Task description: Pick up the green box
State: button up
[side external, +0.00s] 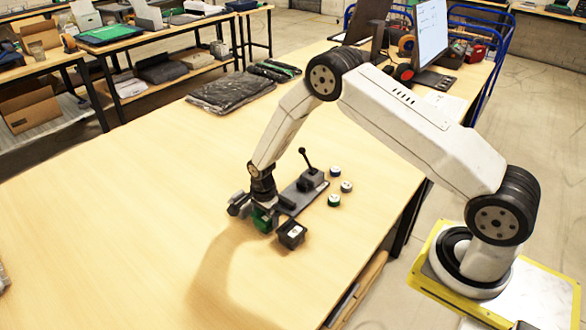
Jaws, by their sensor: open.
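The green box (262,222) is on the wooden table (150,215), directly below my gripper (261,207) in the side view. My gripper points down and its jaws are spread wide, one finger left of the box and the other to its right. The gripper hides the top of the box. I cannot tell how far down beside the box the fingers reach, or whether they touch it.
A small black box (291,236) stands close on the right. A dark plate with a lever device (310,180) lies just behind it. Several small round pieces sit nearby, including a green-sided one (334,200). Dark bagged garments (230,92) lie farther back. The left table area is clear.

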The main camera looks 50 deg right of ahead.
jog(key=shift+f, duration=0.4)
jog(key=c, duration=0.9)
jog(key=shift+r, duration=0.2)
jog(key=shift+r, duration=0.4)
jog(key=shift+s+a+r, duration=0.1)
jog(key=shift+s+r, duration=1.9)
jog(key=shift+s, duration=0.35)
jog(key=shift+s+r, duration=1.95)
jog(key=shift+s, duration=0.35)
jog(key=shift+s+a+r, duration=0.1)
jog(key=shift+s+r, duration=1.9)
jog(key=shift+s, duration=0.35)
